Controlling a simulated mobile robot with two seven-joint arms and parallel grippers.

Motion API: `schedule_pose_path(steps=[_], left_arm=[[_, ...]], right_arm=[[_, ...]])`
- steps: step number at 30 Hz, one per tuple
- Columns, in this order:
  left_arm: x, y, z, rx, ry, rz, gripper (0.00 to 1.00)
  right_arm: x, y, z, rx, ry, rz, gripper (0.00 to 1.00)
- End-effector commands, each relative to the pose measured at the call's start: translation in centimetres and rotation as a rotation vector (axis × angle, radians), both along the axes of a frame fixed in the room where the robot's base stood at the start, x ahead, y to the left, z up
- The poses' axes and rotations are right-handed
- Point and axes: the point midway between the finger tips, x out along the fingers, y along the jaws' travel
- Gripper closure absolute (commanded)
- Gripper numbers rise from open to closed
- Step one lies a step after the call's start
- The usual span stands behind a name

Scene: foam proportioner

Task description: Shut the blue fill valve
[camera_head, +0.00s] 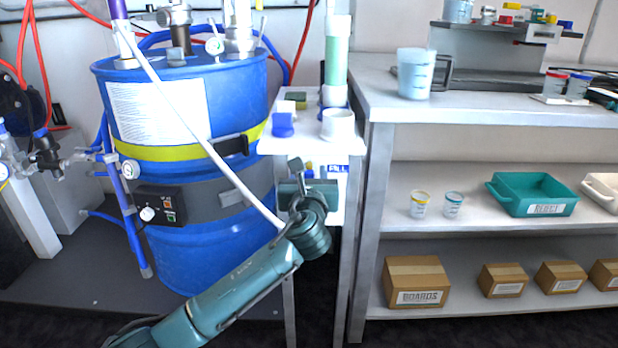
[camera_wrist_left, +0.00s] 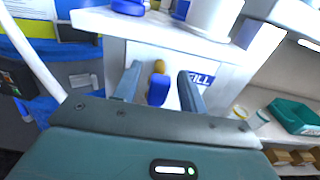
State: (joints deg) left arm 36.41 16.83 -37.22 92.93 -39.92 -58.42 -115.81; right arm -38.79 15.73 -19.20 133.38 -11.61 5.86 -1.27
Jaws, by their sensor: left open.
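The blue fill valve (camera_wrist_left: 158,90) shows in the left wrist view as a blue handle hanging below a brass-coloured part, on a white panel beside a blue FILL label (camera_wrist_left: 201,78). My left gripper (camera_wrist_left: 158,72) is open, with one finger on each side of the valve in that view. No contact between fingers and handle can be made out. In the head view my left gripper (camera_head: 308,178) is at the front of the small white stand, under its top, and mostly hides the valve. The FILL label (camera_head: 338,168) shows just right of it. My right gripper is not in view.
The white stand's top (camera_head: 290,143) overhangs the gripper and carries a white cup (camera_head: 338,125) and a blue block (camera_head: 282,125). A blue drum (camera_head: 230,105) stands close on the left, with a white hose (camera_head: 190,120) crossing before it. A shelved bench (camera_head: 480,231) stands right.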

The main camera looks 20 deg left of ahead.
Motion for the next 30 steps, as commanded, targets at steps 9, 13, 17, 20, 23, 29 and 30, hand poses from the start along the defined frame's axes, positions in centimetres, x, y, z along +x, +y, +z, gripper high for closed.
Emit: schedule_pose_path(steps=[9,13,17,20,23,29,30], left_arm=[[-0.02,-0.01,-0.01,0.0,0.001,0.0,0.69],[-0.03,-0.01,-0.02,0.0,0.001,0.0,0.79],[-0.04,-0.01,-0.02,0.0,0.001,0.0,0.9],[-0.04,-0.01,-0.03,0.0,0.001,0.0,0.98],[-0.04,-0.01,-0.04,0.0,0.001,0.0,1.0],[-0.04,-0.01,-0.05,0.0,0.001,0.0,1.0],[-0.04,0.01,-0.05,0.0,0.001,0.0,1.0]], right_arm=[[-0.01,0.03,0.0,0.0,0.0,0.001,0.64],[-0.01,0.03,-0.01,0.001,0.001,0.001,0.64],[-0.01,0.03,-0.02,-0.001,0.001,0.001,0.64],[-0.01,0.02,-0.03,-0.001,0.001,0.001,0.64],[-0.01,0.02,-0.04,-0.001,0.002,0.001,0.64],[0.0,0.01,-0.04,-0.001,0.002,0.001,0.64],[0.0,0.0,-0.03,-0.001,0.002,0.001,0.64]])
